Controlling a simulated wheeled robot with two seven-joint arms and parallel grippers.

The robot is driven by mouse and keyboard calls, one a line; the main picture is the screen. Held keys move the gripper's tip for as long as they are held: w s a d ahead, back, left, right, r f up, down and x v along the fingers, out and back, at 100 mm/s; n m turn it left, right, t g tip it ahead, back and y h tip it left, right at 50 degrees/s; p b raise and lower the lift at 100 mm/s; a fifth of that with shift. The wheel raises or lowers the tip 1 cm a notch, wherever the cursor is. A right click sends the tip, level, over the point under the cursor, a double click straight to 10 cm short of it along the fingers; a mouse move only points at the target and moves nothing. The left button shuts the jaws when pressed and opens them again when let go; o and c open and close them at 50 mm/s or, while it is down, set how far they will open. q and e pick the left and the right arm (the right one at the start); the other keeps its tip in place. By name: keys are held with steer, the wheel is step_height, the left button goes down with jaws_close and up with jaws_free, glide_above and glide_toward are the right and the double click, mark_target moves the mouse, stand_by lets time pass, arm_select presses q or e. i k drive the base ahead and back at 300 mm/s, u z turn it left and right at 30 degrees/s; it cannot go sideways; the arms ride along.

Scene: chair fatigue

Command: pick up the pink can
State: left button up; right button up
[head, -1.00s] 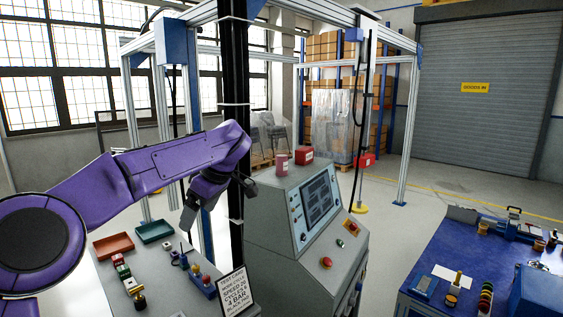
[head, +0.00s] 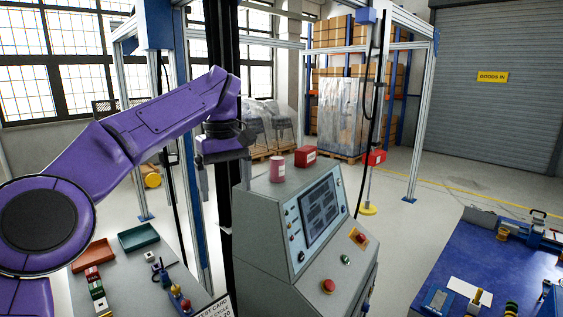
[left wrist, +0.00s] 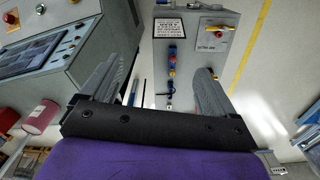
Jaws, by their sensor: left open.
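The pink can (head: 277,168) stands upright on top of the grey control console (head: 262,215), near its back left edge. In the left wrist view the pink can (left wrist: 40,116) shows at the lower left, outside the jaws. My left gripper (head: 246,134) is at the end of the purple arm, left of the can and a little higher in the picture, apart from it. Its fingers are partly hidden in the head view. In the left wrist view the left gripper (left wrist: 155,85) is open with nothing held between its fingers. My right gripper is not in view.
A dark upright column (head: 221,40) is close to my left gripper. A bench with a green tray (head: 138,237) is at lower left, and a blue table (head: 430,270) at right.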

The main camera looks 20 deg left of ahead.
mark_target(277, 162)
steer(key=i, duration=1.35)
